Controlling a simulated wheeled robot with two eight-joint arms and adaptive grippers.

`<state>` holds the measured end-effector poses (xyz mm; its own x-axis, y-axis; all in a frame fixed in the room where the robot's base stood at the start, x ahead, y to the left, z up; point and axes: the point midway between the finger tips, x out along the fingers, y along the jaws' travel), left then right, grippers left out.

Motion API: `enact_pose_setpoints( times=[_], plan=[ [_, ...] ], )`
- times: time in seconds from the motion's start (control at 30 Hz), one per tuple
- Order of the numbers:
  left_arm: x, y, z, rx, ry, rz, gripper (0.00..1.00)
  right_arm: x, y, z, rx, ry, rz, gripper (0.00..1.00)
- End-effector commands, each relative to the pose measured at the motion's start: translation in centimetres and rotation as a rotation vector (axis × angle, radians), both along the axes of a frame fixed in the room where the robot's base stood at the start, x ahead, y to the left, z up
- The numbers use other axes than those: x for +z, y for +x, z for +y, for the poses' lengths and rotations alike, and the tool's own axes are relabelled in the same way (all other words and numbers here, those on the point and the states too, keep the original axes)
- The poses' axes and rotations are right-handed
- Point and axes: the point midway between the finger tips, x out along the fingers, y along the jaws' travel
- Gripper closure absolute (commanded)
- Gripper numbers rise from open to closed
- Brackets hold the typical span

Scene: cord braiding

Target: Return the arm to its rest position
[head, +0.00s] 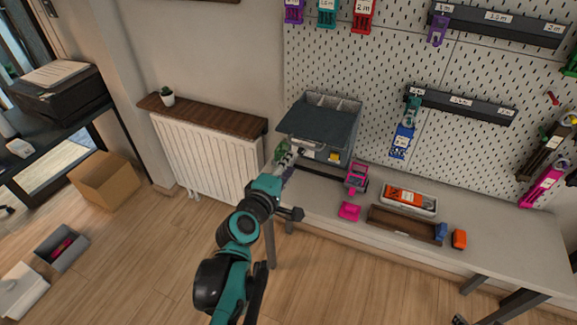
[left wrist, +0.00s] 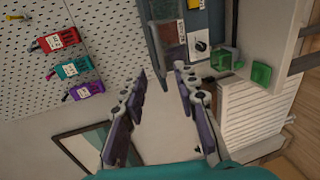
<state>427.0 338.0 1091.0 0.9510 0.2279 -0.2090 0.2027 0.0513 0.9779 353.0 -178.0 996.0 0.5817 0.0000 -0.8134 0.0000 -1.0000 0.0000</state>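My left arm reaches up from the bottom of the head view. Its left gripper (head: 285,158) is beside the left end of the workbench (head: 320,208), near the grey bin (head: 322,122). In the left wrist view my left gripper (left wrist: 158,78) has its two purple-grey fingers apart, with nothing held between them. A green box-like piece (left wrist: 224,59) and a green part (left wrist: 261,74) lie beyond the fingers, not touching them. My right gripper is not seen.
The pegboard (head: 385,75) behind the bench carries coloured tagged holders. On the bench are a pink piece (head: 349,211), a white tray (head: 424,211) and a brown tray (head: 385,222). A radiator (head: 205,155) stands left.

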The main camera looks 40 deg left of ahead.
Motion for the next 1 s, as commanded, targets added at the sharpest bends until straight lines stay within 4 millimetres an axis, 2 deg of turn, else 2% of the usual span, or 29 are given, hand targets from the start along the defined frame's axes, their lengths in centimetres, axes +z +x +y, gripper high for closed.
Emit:
enact_pose_setpoints(
  times=[0.53,0.6,0.67,0.77,0.8,0.9,1.0],
  plan=[
    [0.0,-0.1,0.0,0.000,0.001,0.000,0.70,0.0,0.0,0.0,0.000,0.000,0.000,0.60],
    [-0.1,0.1,-0.6,-0.021,0.020,0.016,0.70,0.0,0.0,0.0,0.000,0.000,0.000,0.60],
    [-0.6,0.4,-2.0,-0.076,0.076,0.056,0.70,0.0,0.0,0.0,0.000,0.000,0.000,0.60],
    [-2.4,0.7,-6.8,-0.268,0.273,0.192,0.70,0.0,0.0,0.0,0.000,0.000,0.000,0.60],
    [-3.4,0.3,-9.1,-0.373,0.387,0.265,0.70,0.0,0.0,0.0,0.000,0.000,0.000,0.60],
    [-6.2,-1.6,-13.7,-0.635,0.688,0.437,0.70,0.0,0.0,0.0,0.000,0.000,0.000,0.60],
    [-8.2,-4.1,-15.8,-0.848,0.961,0.578,0.70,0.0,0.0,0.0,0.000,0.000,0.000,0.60]
  ],
)
